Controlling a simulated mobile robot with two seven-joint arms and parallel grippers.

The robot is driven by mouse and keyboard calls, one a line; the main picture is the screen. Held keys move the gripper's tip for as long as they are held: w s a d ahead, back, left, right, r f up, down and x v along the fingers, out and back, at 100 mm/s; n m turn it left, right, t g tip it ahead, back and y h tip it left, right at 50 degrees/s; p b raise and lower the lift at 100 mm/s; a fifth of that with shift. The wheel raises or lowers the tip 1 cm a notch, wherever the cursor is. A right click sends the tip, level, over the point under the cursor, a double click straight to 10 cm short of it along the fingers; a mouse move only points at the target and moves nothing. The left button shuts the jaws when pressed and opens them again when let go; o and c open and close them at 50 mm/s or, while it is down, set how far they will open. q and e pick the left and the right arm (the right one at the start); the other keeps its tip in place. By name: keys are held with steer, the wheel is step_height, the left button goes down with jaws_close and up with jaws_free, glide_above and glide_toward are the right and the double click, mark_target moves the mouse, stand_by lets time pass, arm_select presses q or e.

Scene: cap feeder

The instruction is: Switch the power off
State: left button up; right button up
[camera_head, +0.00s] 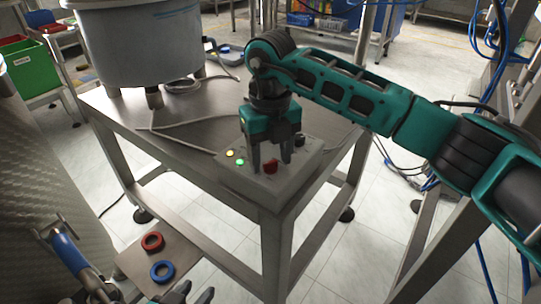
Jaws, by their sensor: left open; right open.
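A grey control box (262,184) sits on the near corner of the metal table. On it a yellow light (229,153) and a green light (239,163) glow at the left, and a red button or knob (270,167) stands near the middle. My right gripper (271,160) points down over the box, open. Its two fingers are on either side of the red button in the picture; whether they touch it I cannot tell. A dark part (299,139) shows at the box's right. My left gripper (190,294) is open at the bottom edge, partly cut off.
A large grey bowl feeder (150,45) stands on the metal table (190,130), with cables behind the box. A small plate (133,262) at lower left bears a red ring (152,241) and a blue ring (161,271). A blue handle (66,247) is at far left.

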steer(key=c, duration=1.1)
steer(key=shift+o, duration=0.2)
steer(key=shift+n, duration=1.2)
steer(key=n, duration=0.3)
steer(key=shift+n, duration=0.3)
steer(key=n, duration=0.4)
steer(key=shift+n, duration=0.9)
